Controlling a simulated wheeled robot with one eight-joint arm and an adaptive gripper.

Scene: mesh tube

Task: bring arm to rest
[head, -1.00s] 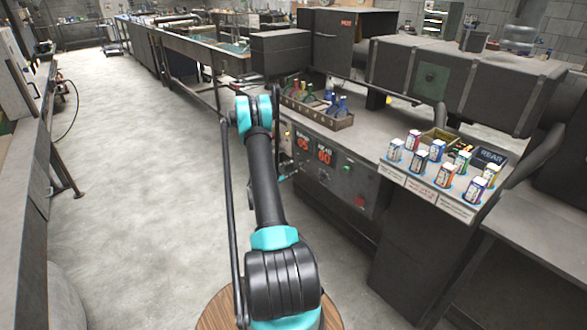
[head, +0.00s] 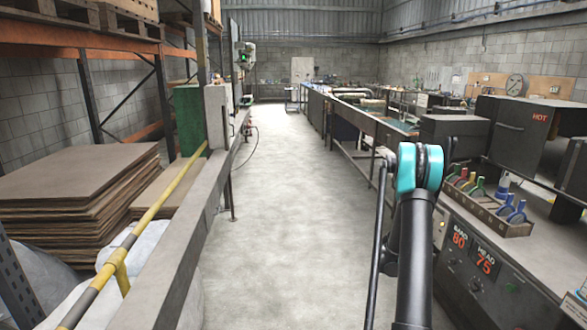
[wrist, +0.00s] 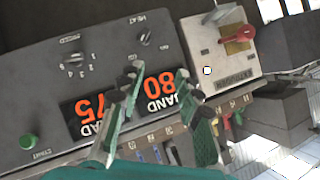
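In the wrist view my gripper (wrist: 159,72) is upside down to the panel lettering. Its two green fingers stand apart, with nothing between them. Behind them is the grey control panel (wrist: 55,70) with two orange displays, one reading 80 (wrist: 160,90) and one reading 75 (wrist: 88,110). In the head view my black and teal arm (head: 412,250) rises at the right, in front of the machine. The gripper itself does not show there. The same control panel (head: 500,285) is at the lower right, its displays reading 80 and 75.
A tray of coloured-handled tools (head: 490,208) sits on the machine, right of my arm. A red-handled switch box (wrist: 222,50) is close beyond the fingers. A grey beam with a yellow rail (head: 150,215) and stacked boards (head: 70,200) line the left. The floor aisle (head: 275,190) is clear.

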